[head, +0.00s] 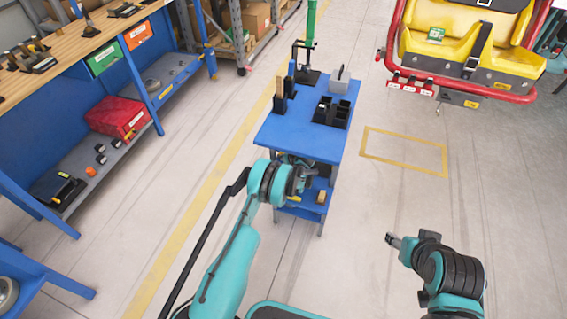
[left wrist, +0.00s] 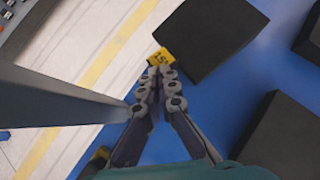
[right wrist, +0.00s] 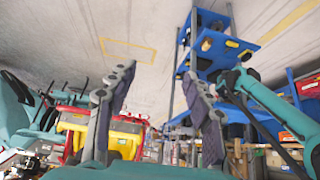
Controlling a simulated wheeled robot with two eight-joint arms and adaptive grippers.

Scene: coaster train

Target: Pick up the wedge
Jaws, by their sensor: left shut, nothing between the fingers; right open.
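I cannot pick out the wedge with certainty. A small tan block (head: 321,196) lies on the lower shelf of the blue cart (head: 322,143), and a tan-topped upright piece (head: 279,84) stands on the cart's top at the left. My left gripper (left wrist: 157,76) is shut and empty. In the left wrist view its tips are beside a yellow tag (left wrist: 160,57) at the corner of a black block (left wrist: 212,38) over a blue surface. In the head view it is at the cart's near edge. My right gripper (right wrist: 157,75) is open and empty, away from the cart.
A black compartment tray (head: 331,112), a grey block with a handle (head: 339,80) and a black stand (head: 305,76) are on the cart top. A workbench (head: 70,50) stands left. A yellow-seated coaster car (head: 462,43) is at upper right. Floor right of the cart is clear.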

